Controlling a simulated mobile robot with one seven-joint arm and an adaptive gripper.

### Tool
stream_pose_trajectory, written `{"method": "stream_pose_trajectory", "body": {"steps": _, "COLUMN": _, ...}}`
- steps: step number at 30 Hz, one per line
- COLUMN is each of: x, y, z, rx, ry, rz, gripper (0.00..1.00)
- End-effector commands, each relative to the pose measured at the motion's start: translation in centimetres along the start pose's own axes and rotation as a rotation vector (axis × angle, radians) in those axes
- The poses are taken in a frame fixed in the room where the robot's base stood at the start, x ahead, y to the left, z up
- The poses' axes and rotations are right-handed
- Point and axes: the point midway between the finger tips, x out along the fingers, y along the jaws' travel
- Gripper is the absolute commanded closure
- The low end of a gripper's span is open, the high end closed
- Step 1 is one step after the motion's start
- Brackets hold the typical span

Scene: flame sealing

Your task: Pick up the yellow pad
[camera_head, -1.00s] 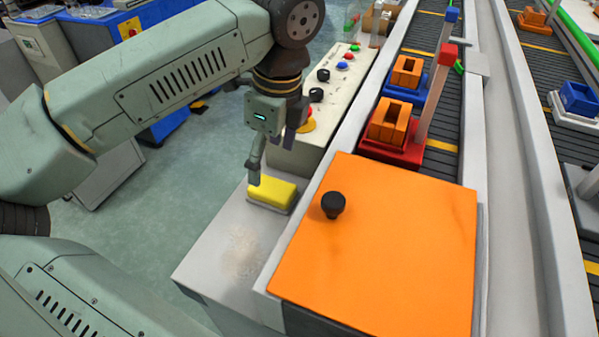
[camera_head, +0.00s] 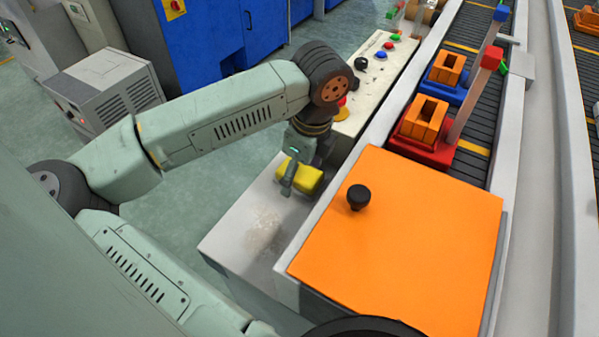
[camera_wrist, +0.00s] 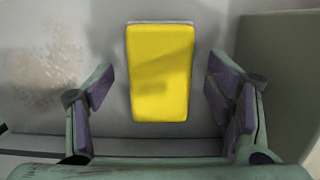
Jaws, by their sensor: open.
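The yellow pad (camera_head: 309,180) lies on the light grey ledge (camera_head: 236,232), left of the orange cover. In the wrist view the yellow pad (camera_wrist: 160,75) is a plain upright rectangle with a pale edge at its far end. My gripper (camera_head: 303,172) is at the pad, and one finger hides part of it in the head view. In the wrist view my open gripper (camera_wrist: 160,98) has one finger on each side of the pad's near part, with a gap on both sides. Whether the fingertips reach down to the pad's height is unclear.
The orange cover (camera_head: 415,240) with a black knob (camera_head: 358,197) stands right of the pad. A control box (camera_head: 372,80) with several buttons stands behind my gripper. A conveyor with a red holder (camera_head: 425,138) runs at the right. The ledge's front is bare.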

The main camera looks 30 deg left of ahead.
Motion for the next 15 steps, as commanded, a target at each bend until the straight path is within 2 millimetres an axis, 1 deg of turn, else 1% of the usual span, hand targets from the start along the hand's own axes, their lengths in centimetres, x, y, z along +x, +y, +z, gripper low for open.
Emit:
{"method": "stream_pose_trajectory", "body": {"steps": 7, "x": 0.25, "y": 0.00, "z": 0.00, "rx": 0.000, "ry": -0.001, "rz": 0.000, "gripper": 0.27}}
{"method": "stream_pose_trajectory", "body": {"steps": 15, "x": 0.22, "y": 0.01, "z": 0.00, "rx": 0.000, "ry": -0.001, "rz": 0.000, "gripper": 0.45}}
